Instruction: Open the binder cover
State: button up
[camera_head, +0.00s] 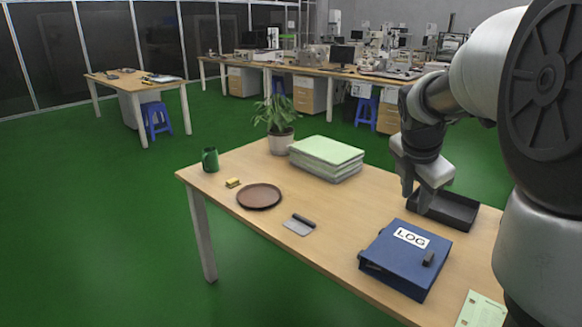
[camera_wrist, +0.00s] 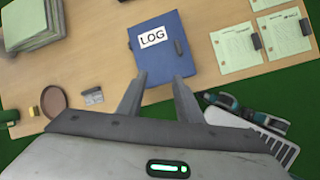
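The blue binder (camera_head: 385,252) lies closed on the wooden table, with a white "LOG" label (camera_head: 410,237) and a small dark tab (camera_head: 428,259) on its cover. It also shows in the wrist view as the blue binder (camera_wrist: 165,62), label towards its upper left and dark tab at its right side. My gripper (camera_head: 415,201) is above the table, behind the binder in the head view, beside the black tray. In the wrist view my gripper (camera_wrist: 158,77) has its two fingers apart with nothing between them. The fingers appear clear of the binder.
A black tray (camera_head: 455,211) stands behind the binder. A stack of green-covered folders (camera_head: 326,151), a potted plant (camera_head: 281,142), a green mug (camera_head: 210,159), a brown plate (camera_head: 259,196) and a scraper (camera_head: 299,226) are left of it.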

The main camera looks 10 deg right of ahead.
aim_at(429, 256)
jog(key=w+d+f+n+b, duration=0.1)
jog(key=d+f+b, duration=0.1)
jog(key=f, duration=0.5)
jog(key=w+d+f+n+b, duration=0.1)
jog(key=d+f+n, duration=0.1)
jog(key=d+f, duration=0.3)
jog(key=w+d+f+n+g+b, duration=0.1)
jog(key=d+f, duration=0.3)
jog(key=f, duration=0.5)
jog(key=shift+w+f+n+b, duration=0.2)
jog(key=shift+f+n+b, duration=0.1)
jog(key=shift+n+b, duration=0.45)
grip_shut()
